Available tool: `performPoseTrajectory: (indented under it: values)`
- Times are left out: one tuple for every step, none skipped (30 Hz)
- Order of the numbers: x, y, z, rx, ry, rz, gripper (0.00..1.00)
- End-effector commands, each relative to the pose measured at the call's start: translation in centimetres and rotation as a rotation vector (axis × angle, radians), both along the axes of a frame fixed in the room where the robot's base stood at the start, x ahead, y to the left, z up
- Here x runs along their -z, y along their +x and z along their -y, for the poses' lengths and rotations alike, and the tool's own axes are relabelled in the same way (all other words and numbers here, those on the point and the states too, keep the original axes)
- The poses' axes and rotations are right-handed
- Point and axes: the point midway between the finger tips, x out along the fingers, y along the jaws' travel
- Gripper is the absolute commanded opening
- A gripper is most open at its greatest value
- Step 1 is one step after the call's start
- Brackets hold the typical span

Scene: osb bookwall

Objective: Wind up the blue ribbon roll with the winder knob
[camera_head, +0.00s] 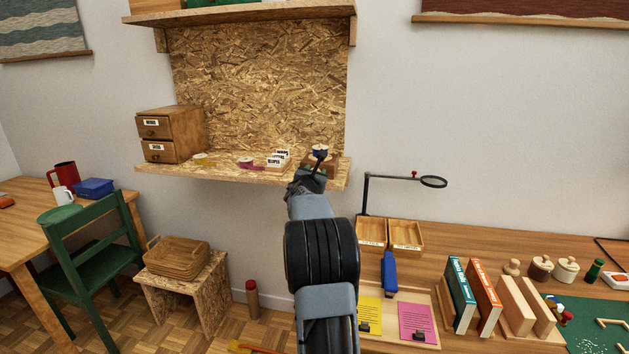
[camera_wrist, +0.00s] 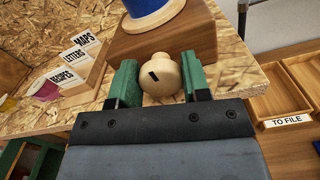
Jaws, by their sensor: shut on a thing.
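The winder knob (camera_wrist: 160,75) is a pale round wooden knob with a dark slot mark, seen in the wrist view. My gripper (camera_wrist: 159,80) has its green fingers on both sides of the knob and is shut on it. The blue ribbon roll (camera_wrist: 150,10) shows just above the knob, cut off by the top edge, on a brown wooden block (camera_wrist: 190,38). In the head view the blue roll (camera_head: 320,150) is small at the right end of the OSB shelf, and my gripper (camera_head: 318,165) reaches up in front of it, partly hiding the block.
Labelled cards (camera_wrist: 72,62) stand left of the block on the OSB shelf (camera_head: 215,175). A wooden drawer box (camera_head: 171,133) is at the shelf's left end.

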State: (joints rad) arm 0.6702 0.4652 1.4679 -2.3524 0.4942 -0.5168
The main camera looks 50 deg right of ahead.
Motion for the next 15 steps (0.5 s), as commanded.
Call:
performPoseTrajectory:
  values:
    - [0.3,-0.04,0.01,0.0,0.007,0.011,0.2]
    - [0.17,-0.04,0.02,0.001,0.009,0.013,0.2]
    - [0.06,-0.04,0.03,0.001,0.009,0.013,0.2]
    - [0.04,-0.04,0.02,0.001,0.009,0.013,0.2]
    - [0.05,-0.03,0.02,0.001,0.009,0.012,0.2]
    - [0.05,-0.04,0.03,0.001,0.01,0.012,0.2]
    - [0.05,-0.04,0.03,0.001,0.01,0.012,0.2]
    - [0.06,-0.04,0.03,0.001,0.01,0.012,0.2]
    - [0.06,-0.04,0.03,0.001,0.01,0.012,0.46]
    - [0.06,-0.04,0.03,0.001,0.01,0.012,0.49]
    - [0.06,-0.04,0.03,0.001,0.01,0.012,0.52]
    - [0.05,-0.04,0.04,0.001,0.008,0.011,0.56]
    - [0.05,-0.03,0.03,0.001,0.008,0.011,0.58]
    - [0.05,-0.03,0.02,0.001,0.008,0.011,0.61]
    - [0.04,-0.03,0.02,0.001,0.008,0.011,0.65]
